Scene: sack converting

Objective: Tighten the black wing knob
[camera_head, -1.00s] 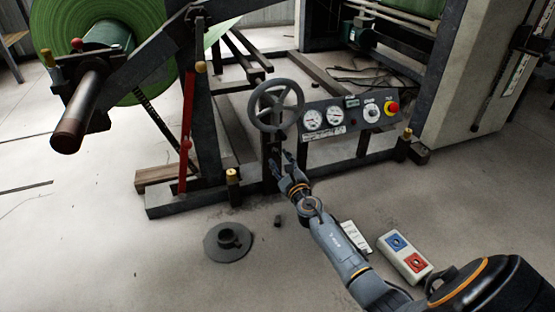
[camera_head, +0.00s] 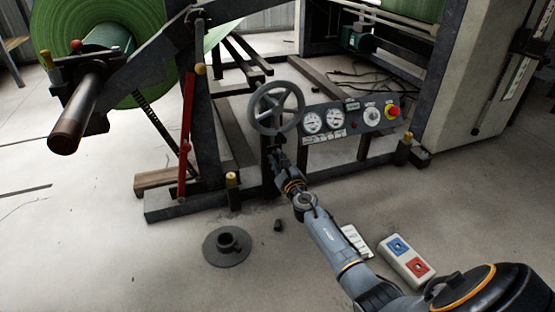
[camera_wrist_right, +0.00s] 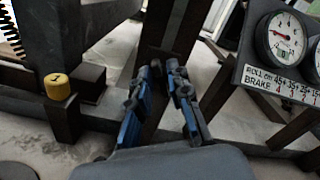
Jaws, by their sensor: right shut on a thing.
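My right gripper (camera_head: 275,156) is at the dark upright post (camera_head: 267,180) under the grey handwheel (camera_head: 277,107). In the right wrist view, the blue-padded fingers of the right gripper (camera_wrist_right: 163,70) reach to the post (camera_wrist_right: 172,35), their tips close together. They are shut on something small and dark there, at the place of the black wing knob. The knob itself is hidden or blends into the dark post, so its shape and angle cannot be told. My left gripper is not in view.
A gauge panel (camera_head: 350,117) with a red button stands right of the handwheel. A green roll (camera_head: 110,40) and a red lever (camera_head: 186,135) are to the left. A round black flanged part (camera_head: 227,246) and a control box (camera_head: 405,260) lie on the floor.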

